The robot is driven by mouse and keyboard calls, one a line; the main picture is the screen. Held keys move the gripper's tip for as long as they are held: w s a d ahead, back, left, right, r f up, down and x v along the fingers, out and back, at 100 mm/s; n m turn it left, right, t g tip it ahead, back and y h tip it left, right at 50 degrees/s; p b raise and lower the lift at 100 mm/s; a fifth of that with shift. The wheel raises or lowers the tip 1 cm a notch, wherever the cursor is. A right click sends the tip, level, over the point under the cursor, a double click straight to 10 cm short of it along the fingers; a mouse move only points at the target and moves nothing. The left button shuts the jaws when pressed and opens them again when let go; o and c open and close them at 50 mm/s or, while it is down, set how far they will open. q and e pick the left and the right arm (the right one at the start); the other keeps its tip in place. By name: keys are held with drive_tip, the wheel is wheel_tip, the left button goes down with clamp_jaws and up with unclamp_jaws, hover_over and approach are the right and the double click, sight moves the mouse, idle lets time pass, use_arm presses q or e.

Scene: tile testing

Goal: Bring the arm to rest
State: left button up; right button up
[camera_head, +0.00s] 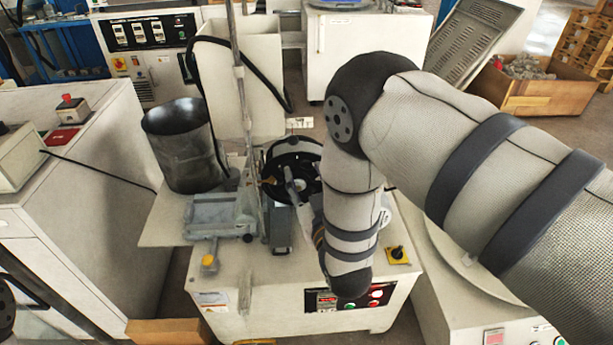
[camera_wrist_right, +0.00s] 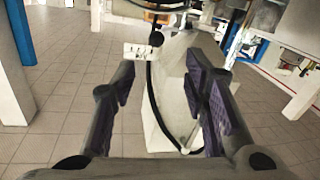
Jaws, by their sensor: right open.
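My right arm comes in from the right of the head view, bends at a dark elbow joint and runs down over the front of the white testing machine (camera_head: 270,300). My right gripper (camera_head: 291,183) is small and partly hidden behind the forearm, in front of a black round dish (camera_head: 283,160). In the right wrist view my right gripper (camera_wrist_right: 161,72) has its two dark fingers wide apart with nothing between them. A pale machine panel (camera_wrist_right: 172,100) shows beyond the fingers. My left gripper does not show.
A metal cylinder (camera_head: 183,145) and a grey clamp fixture (camera_head: 220,212) stand left of the dish, by a thin upright pole (camera_head: 240,90). A white cabinet (camera_head: 85,190) is at left. Tiled floor (camera_wrist_right: 60,110) shows in the wrist view.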

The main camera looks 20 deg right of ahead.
drive_tip(key=shift+s, duration=0.1)
idle(0.3)
drive_tip(key=s+d+f+g+p, duration=0.35)
drive_tip(key=s+f+g, duration=0.55)
drive_tip(key=s+f, duration=0.65)
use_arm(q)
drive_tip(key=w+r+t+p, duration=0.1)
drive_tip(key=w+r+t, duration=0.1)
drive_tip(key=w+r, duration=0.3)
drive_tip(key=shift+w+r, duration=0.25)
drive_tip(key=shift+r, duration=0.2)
use_arm(e)
drive_tip(key=s+r+m+g+y, duration=0.1)
drive_tip(key=s+g, duration=1)
drive_tip(key=s, duration=2.1)
drive_tip(key=shift+s+d+r+m+g+y, duration=0.3)
drive_tip(key=shift+s+r, duration=0.1)
drive_tip(key=shift+r, duration=0.05)
